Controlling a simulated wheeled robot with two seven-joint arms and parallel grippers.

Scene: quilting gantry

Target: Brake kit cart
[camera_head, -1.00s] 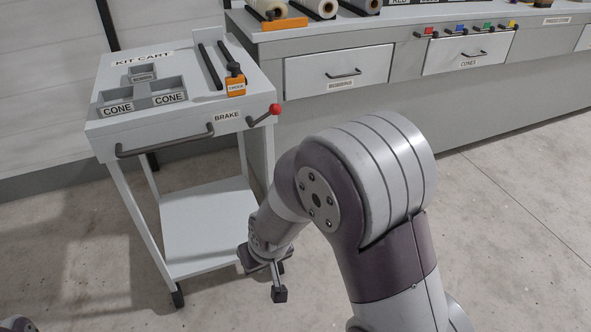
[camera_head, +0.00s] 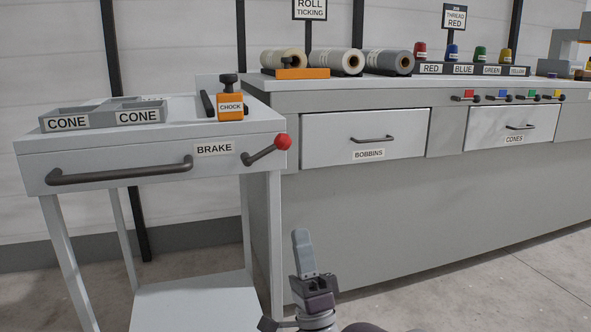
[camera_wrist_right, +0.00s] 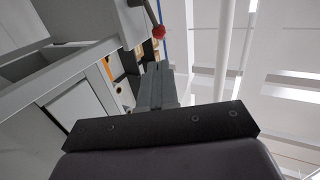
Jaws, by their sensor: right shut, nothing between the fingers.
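The kit cart (camera_head: 120,142) stands at the left in the head view. Its brake lever (camera_head: 262,154) with a red ball knob (camera_head: 282,141) is on the front right, beside the BRAKE label (camera_head: 214,149). The lever slants up to the right. The red knob also shows at the top of the right wrist view (camera_wrist_right: 158,32). My right gripper (camera_head: 301,236) points up, below and slightly right of the knob and apart from it. Its fingers (camera_wrist_right: 158,85) are together with nothing between them. My left gripper is not in view.
The cart's push handle (camera_head: 120,172) sticks out left of the lever. An orange chock (camera_head: 231,105) and grey cone holders (camera_head: 100,116) are on the cart top. The bench (camera_head: 400,190) with rolls and drawers stands close on the right. Bare floor (camera_head: 480,290) lies in front.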

